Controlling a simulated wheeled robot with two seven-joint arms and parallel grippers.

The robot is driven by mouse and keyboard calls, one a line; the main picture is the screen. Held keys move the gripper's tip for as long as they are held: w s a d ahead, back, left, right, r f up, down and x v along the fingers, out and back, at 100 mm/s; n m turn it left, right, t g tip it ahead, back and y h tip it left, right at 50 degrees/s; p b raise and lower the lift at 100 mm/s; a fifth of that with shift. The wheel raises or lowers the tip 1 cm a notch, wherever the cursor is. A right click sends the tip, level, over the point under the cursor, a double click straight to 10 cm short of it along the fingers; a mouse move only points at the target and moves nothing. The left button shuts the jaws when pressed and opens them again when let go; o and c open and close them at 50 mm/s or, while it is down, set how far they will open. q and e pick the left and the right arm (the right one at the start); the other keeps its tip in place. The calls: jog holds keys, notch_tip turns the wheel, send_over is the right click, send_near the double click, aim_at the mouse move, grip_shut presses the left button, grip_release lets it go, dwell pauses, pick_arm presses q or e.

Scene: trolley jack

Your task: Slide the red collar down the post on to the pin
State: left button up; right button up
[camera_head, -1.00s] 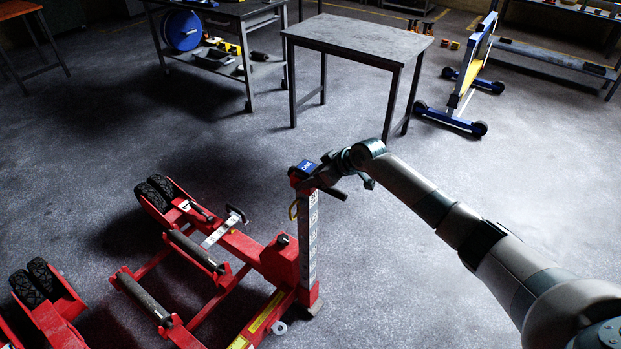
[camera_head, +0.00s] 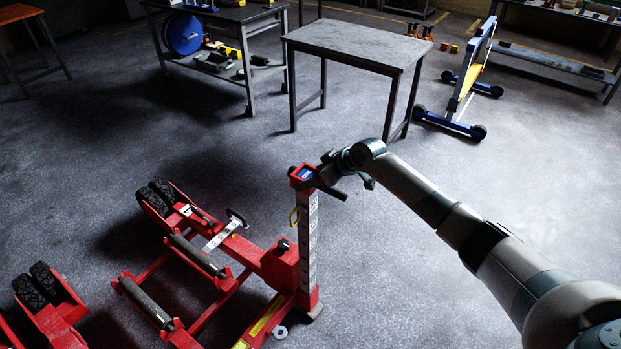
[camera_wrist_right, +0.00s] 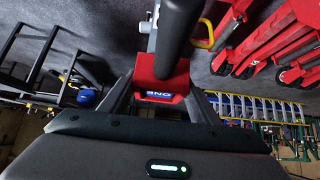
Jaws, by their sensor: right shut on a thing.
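The red collar (camera_head: 303,179) is around the upper end of the grey, perforated post (camera_head: 309,240), which stands upright on the red jack. My right gripper (camera_head: 317,178) is shut on the collar from the right. In the right wrist view the red collar (camera_wrist_right: 160,78) sits between the two fingers (camera_wrist_right: 161,100). A yellow loop (camera_head: 294,215) hangs at the post's left side below the collar; I cannot tell whether it belongs to the pin. My left gripper is not in view.
The red jack frame (camera_head: 238,245) with dark rollers and wheels fills the lower left. A second red wheeled part (camera_head: 55,318) lies at the left edge. A grey table (camera_head: 358,42) and a blue-yellow wheeled stand (camera_head: 468,85) are behind. Floor right of the post is clear.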

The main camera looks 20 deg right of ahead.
jog(key=shift+r+p, duration=1.7)
jog(key=shift+r, duration=0.65)
jog(key=shift+r, duration=0.1)
jog(key=shift+p, duration=0.3)
dwell(0.8)
jog(key=shift+f+b, duration=2.75)
jog(key=shift+f, duration=1.25)
dwell(0.5)
